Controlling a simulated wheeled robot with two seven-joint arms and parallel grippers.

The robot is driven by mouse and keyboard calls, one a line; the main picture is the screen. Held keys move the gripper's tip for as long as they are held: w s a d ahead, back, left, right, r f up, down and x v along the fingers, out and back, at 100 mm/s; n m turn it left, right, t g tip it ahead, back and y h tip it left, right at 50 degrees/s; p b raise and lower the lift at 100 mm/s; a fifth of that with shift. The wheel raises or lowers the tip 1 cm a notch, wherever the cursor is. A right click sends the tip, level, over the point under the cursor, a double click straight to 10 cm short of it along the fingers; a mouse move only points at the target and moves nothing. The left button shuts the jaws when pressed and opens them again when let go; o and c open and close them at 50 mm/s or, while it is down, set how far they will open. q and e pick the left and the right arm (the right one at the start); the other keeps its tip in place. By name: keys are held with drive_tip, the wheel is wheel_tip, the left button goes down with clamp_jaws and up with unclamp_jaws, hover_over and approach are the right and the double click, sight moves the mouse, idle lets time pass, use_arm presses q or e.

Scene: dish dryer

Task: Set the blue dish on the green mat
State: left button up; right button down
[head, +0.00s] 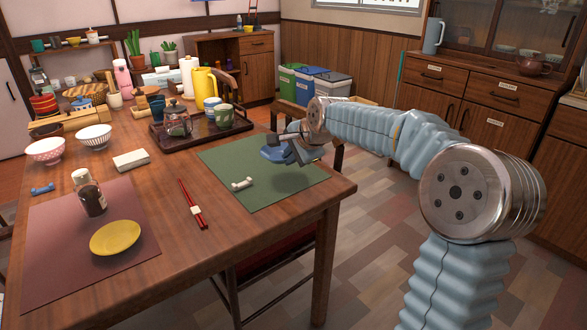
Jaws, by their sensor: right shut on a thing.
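The green mat (268,193) lies at the right end of the wooden table. My right gripper (289,152) reaches in from the right above the mat and is shut on the blue dish (273,154). The dish appears to be held a little above the mat's far part, with a dark shadow on the mat below it. The gripper and wrist hide part of the dish. A small white chopstick rest (242,183) lies on the mat, left of the dish. My left gripper is not in view.
Red chopsticks (190,203) lie left of the green mat. A dark tray (162,140) with a teapot and cups stands behind it. A yellow dish (115,238) and a bottle (89,192) stand on a reddish mat (60,250). The green mat's front part is clear.

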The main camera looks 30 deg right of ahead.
drive_tip(key=shift+w+d+f, duration=0.2)
drive_tip(key=shift+d+f, duration=0.1)
drive_tip(key=shift+f, duration=0.15)
drive_tip(key=shift+w+d+f, duration=0.2)
drive_tip(key=shift+d+f, duration=0.1)
drive_tip(key=shift+f, duration=0.15)
drive_tip(key=shift+w+d+f, duration=0.1)
drive_tip(key=shift+f, duration=1.6)
drive_tip(key=shift+f+b, duration=0.2)
drive_tip(key=shift+b, duration=0.1)
drive_tip(key=c, duration=1.5)
unclamp_jaws()
drive_tip(key=shift+r, duration=0.2)
drive_tip(key=v, duration=1.2)
